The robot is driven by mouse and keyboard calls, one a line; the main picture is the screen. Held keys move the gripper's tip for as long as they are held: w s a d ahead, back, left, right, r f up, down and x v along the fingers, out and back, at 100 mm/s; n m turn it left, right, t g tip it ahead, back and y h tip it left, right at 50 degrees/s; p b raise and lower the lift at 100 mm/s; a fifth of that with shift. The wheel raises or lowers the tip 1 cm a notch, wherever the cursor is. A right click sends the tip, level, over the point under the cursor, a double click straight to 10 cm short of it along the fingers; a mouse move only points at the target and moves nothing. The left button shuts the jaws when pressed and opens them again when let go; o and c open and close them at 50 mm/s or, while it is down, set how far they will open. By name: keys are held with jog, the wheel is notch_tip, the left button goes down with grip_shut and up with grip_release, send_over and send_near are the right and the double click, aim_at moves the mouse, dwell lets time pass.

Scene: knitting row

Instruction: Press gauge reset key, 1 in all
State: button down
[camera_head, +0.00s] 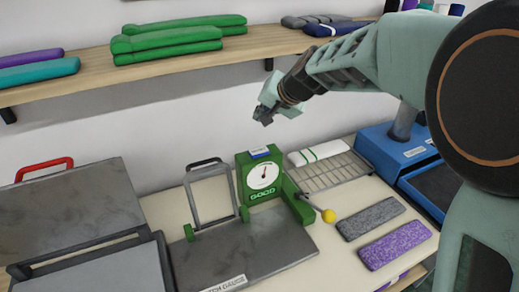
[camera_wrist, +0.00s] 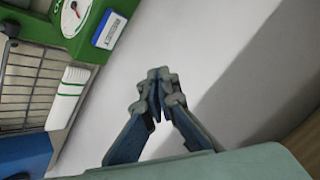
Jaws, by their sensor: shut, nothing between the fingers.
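The green gauge (camera_head: 262,178) stands on the table, with a round white dial and the word GOOD on its front. A blue key with a white label (camera_head: 260,152) sits on top of it; its text is too small to read. In the wrist view the key (camera_wrist: 109,29) is at the upper left, beside the dial of the gauge (camera_wrist: 85,45). My gripper (camera_head: 265,115) is shut and empty, in the air above the gauge, apart from the key. In the wrist view my gripper (camera_wrist: 157,100) has its fingertips together in front of the white wall.
A wire rack (camera_head: 328,172) with a folded white piece (camera_head: 320,151) and a blue machine (camera_head: 410,155) stand to the right. A yellow-knobbed lever (camera_head: 328,215) and grey and purple pieces (camera_head: 395,245) lie in front. A shelf (camera_head: 190,63) with folded knits runs above.

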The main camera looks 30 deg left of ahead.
aim_at(260, 152)
jog(key=shift+f, duration=0.1)
notch_tip(260, 152, down, 9)
jog(key=b, duration=0.7)
dwell(1.2)
jog(key=shift+f+b, duration=0.25)
jog(key=shift+b, duration=0.35)
jog(key=shift+f+b, duration=0.45)
dwell(0.4)
dwell(0.3)
jog(key=shift+r+p, duration=0.65)
jog(key=shift+r, duration=0.2)
jog(key=shift+r, duration=0.1)
